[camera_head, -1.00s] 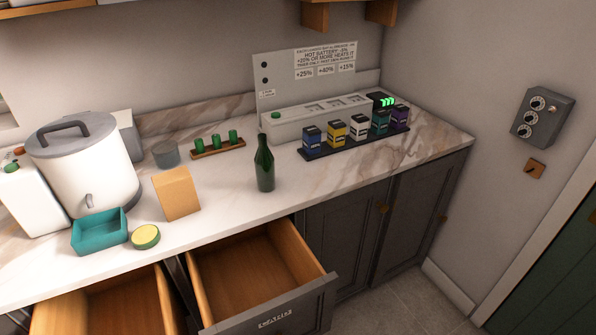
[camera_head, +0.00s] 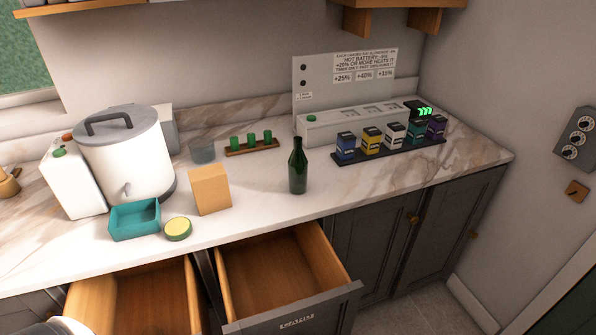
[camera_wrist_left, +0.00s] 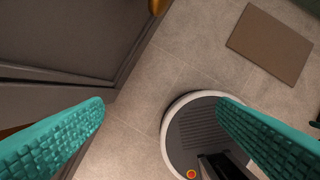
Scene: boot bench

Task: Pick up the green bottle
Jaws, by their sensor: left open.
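The green bottle (camera_head: 298,167) stands upright on the marble counter (camera_head: 260,205), near its front edge and behind the open right drawer. In the left wrist view my left gripper (camera_wrist_left: 160,125) is open and empty, its two teal fingers wide apart above the floor. The bottle is not in that view. My left gripper's fingers do not show in the head view, and my right gripper is not in view.
Two open drawers, left (camera_head: 135,300) and right (camera_head: 345,300), stick out below the counter. A tan box (camera_head: 210,190), a teal tray (camera_head: 135,221) and a round yellow-topped tin (camera_head: 177,229) stand left of the bottle. Several coloured packs (camera_head: 371,141) stand to its right.

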